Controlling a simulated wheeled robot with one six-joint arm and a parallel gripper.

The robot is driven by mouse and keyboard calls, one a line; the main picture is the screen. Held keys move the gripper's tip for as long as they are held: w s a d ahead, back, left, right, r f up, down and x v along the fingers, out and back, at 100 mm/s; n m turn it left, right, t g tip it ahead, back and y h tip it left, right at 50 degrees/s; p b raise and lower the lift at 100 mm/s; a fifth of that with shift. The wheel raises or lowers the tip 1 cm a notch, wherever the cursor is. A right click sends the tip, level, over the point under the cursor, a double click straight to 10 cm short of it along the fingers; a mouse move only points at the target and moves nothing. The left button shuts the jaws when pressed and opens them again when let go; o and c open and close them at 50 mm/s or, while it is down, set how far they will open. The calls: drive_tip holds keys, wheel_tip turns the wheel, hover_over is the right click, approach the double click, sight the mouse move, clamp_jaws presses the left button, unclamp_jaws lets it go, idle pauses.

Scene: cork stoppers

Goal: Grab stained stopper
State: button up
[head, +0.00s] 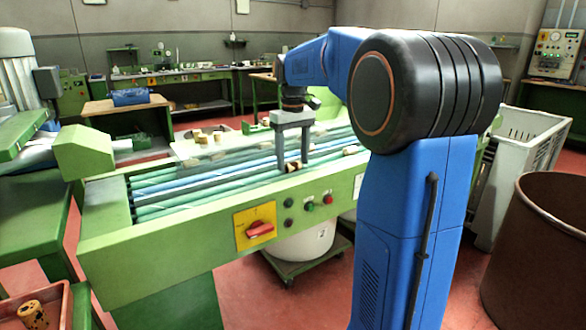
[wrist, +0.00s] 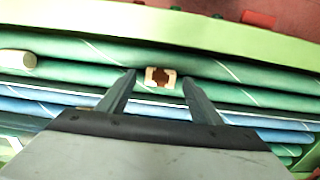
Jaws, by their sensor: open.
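The stained stopper (wrist: 160,77) is a pale cork with a dark brown patch on it. In the wrist view it lies on the green and blue rollers, between the tips of my gripper (wrist: 158,82), with a gap on each side. In the head view the stopper (head: 293,167) shows low between the fingers of my gripper (head: 293,166), near the front edge of the roller bed. My gripper is open, with its fingers pointing down.
Another pale stopper (wrist: 17,59) lies on the rollers at the left of the wrist view. The green machine frame (wrist: 200,32) runs along the rollers. Several corks (head: 201,137) sit at the back of the machine. A red bin (head: 40,305) with corks stands at the lower left.

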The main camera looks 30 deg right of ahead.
drive_tip(key=shift+f, duration=0.4)
drive_tip(key=c, duration=1.1)
drive_tip(key=shift+r, duration=0.15)
